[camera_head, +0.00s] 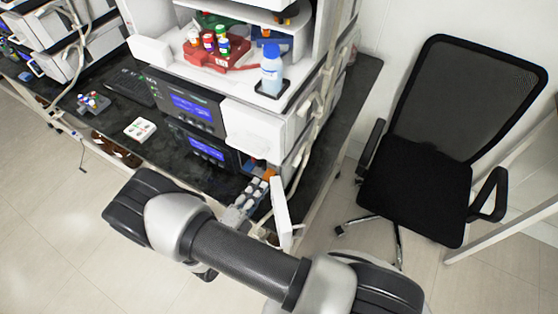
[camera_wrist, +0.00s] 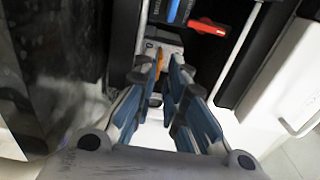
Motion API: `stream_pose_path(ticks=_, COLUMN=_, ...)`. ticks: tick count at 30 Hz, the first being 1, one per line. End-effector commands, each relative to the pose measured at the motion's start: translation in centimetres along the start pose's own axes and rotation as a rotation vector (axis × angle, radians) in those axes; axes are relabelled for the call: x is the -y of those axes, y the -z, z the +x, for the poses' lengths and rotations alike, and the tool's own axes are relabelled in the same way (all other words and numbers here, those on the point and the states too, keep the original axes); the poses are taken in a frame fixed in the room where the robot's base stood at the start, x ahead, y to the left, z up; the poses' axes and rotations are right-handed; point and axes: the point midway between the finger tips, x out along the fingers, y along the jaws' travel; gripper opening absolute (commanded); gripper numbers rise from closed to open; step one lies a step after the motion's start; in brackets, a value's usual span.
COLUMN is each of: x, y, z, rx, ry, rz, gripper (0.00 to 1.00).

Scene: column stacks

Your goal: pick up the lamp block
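My gripper (camera_wrist: 163,66) points into an open bay in the wrist view. Its two blue-padded fingers stand apart with a narrow gap between the tips. A pale grey block (camera_wrist: 170,38) lies just beyond the tips; it may be the lamp block, but I cannot be sure. An orange strip (camera_wrist: 157,60) shows between the fingers, close to the left one. I cannot tell whether either finger touches it. In the head view my gripper is at the lower right of the instrument stack (camera_head: 180,105), beside an open white door (camera_head: 280,213); the lamp block cannot be made out there.
In the wrist view a red lever (camera_wrist: 208,26) and a blue part (camera_wrist: 180,10) sit deeper in the bay. A white panel (camera_wrist: 285,80) borders the right. A blue-capped bottle (camera_head: 271,70) stands on the stack. A black chair (camera_head: 420,190) stands at the right.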

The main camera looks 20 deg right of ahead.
Motion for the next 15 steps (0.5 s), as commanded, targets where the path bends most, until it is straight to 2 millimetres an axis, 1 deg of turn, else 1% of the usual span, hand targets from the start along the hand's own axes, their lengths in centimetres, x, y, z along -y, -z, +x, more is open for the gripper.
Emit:
stream_pose_path(ticks=6, x=-0.3, y=0.1, z=3.4, rx=-0.007, ry=0.0, rz=0.0, gripper=0.12)
stream_pose_path(ticks=9, x=-0.2, y=0.1, z=4.4, rx=-0.004, ry=0.0, rz=0.001, gripper=0.12)
stream_pose_path(ticks=15, x=-0.1, y=0.0, z=4.7, rx=-0.001, ry=0.0, rz=0.0, gripper=0.12)
